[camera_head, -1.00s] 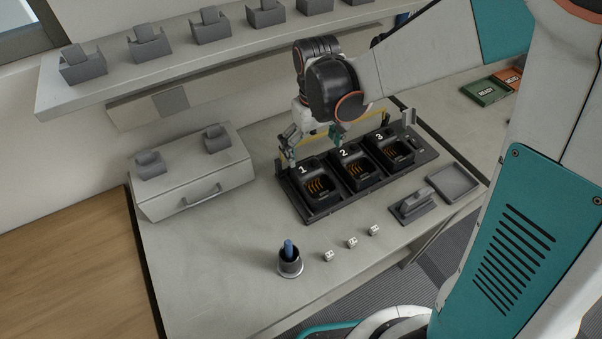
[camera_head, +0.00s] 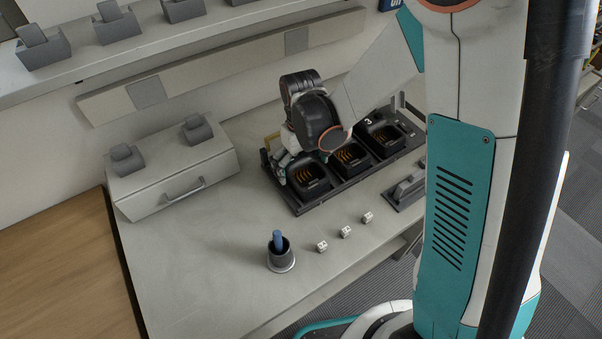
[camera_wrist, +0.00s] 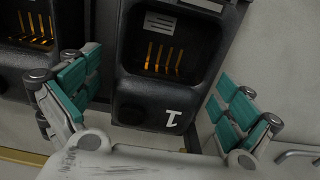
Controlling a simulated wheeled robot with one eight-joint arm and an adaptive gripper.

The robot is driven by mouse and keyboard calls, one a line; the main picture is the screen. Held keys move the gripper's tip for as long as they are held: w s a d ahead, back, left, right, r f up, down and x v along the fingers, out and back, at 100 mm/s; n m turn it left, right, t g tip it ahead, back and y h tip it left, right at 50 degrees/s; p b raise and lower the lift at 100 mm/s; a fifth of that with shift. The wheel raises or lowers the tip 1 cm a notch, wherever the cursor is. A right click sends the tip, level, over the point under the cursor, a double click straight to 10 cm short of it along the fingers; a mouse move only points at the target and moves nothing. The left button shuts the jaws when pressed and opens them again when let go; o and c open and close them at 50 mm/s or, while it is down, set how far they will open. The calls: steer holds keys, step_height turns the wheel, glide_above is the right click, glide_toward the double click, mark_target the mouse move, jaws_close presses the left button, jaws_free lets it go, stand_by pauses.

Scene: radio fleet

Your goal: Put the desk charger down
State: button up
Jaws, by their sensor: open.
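The black desk charger marked 1 (camera_head: 309,182) sits upright at the left end of the dark tray (camera_head: 297,209); it also shows in the wrist view (camera_wrist: 150,95), with orange contacts in its pocket. Charger 2 (camera_head: 351,157) and charger 3 (camera_head: 386,138) stand beside it in a row. My gripper (camera_wrist: 158,97) is open, its teal-padded fingers on either side of charger 1 in the wrist view. I cannot tell whether a pad touches the charger. In the head view my wrist hides part of the gripper and the back of the row.
A grey drawer box (camera_head: 172,180) stands to the left with small grey holders on it. A cup with a blue item (camera_head: 281,256) and small white cubes (camera_head: 345,232) sit in front. A shelf overhangs behind.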

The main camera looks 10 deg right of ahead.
steer(key=shift+f, duration=0.35)
steer(key=shift+r, duration=0.1)
steer(key=c, duration=1.5)
